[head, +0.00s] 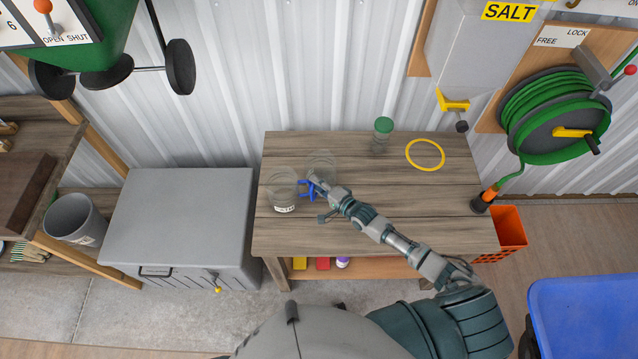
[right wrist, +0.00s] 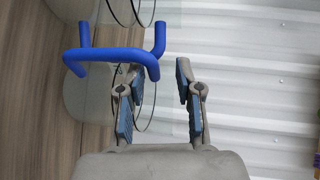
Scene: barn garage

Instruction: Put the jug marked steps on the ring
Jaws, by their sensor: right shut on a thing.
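A clear jug (head: 283,190) with a white label stands at the left of the wooden table; its lettering is too small to read surely. A second clear jug (head: 321,164) stands just behind it to the right. A blue handle (head: 306,184) shows between the jugs and my right gripper (head: 316,183). My right gripper is shut on this handle, though the contact is hard to see. In the right wrist view, the blue handle (right wrist: 110,54) lies beside the left finger of the gripper (right wrist: 154,78). The yellow ring (head: 425,154) lies empty at the table's back right. My left gripper is not in view.
A green-lidded clear jar (head: 382,135) stands at the table's back, left of the ring. The table (head: 380,245) is clear along its front. A grey chest (head: 180,220) stands left. A hose reel (head: 555,115) and a salt dispenser (head: 480,50) hang at right.

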